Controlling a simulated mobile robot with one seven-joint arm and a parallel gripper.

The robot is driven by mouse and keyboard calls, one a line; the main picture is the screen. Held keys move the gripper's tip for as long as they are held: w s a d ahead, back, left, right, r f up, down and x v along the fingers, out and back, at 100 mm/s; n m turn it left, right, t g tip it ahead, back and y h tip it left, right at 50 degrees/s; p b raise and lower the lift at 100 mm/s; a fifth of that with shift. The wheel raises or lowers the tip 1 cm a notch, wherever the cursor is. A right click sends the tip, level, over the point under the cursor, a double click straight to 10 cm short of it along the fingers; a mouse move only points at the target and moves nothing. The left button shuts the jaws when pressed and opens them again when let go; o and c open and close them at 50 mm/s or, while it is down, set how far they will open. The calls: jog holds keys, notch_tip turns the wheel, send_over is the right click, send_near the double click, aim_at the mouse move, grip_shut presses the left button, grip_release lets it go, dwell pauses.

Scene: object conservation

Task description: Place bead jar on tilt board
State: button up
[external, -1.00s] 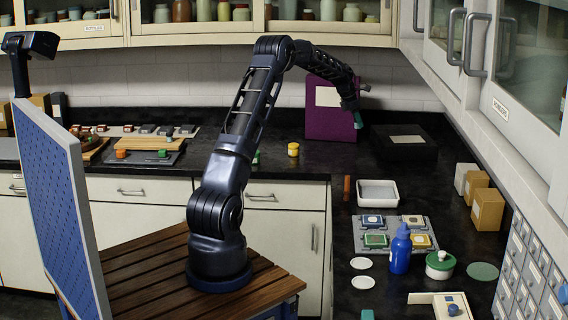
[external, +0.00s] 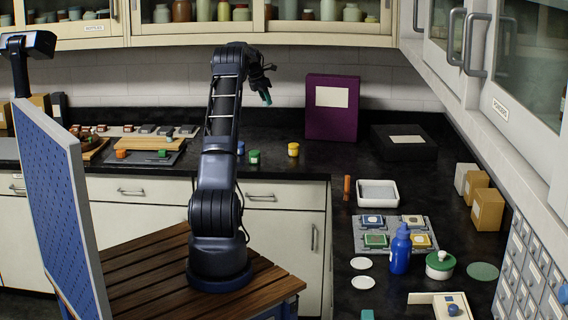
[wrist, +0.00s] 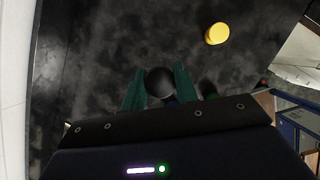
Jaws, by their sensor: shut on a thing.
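My gripper (external: 265,97) is raised above the back counter in the external view. In the wrist view, its green fingers (wrist: 160,88) are shut on a dark round-topped thing (wrist: 160,80), likely the bead jar; its sides are mostly hidden. Its contents cannot be made out. A tan wooden board (external: 150,143), possibly the tilt board, lies on a dark tray at the left of the back counter, apart from and left of my gripper. The tilt board is not clearly identifiable in the wrist view.
A yellow jar (external: 293,149), a green jar (external: 254,157) and a blue jar (external: 240,148) stand on the counter below my gripper. A purple box (external: 332,108) and a black box (external: 404,142) stand farther right. Small coloured blocks lie around the left tray.

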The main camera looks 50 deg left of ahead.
jog(key=s+a+r+n, duration=0.1)
jog(key=s+a+n, duration=0.1)
jog(key=s+a, duration=0.9)
notch_tip(320, 180, up, 3)
jog(key=n+y, duration=0.2)
jog(key=n, duration=0.2)
send_over(150, 142)
jog(key=s, duration=0.2)
jog(key=f, duration=1.9)
jog(key=shift+w+d+f, duration=0.2)
jog(key=shift+d+f, duration=0.1)
jog(key=shift+d, duration=0.05)
jog(key=shift+f, duration=0.1)
jog(key=o, duration=1)
jog(key=shift+c, duration=0.2)
jog(key=v, duration=1.2)
jog(key=shift+d, duration=0.2)
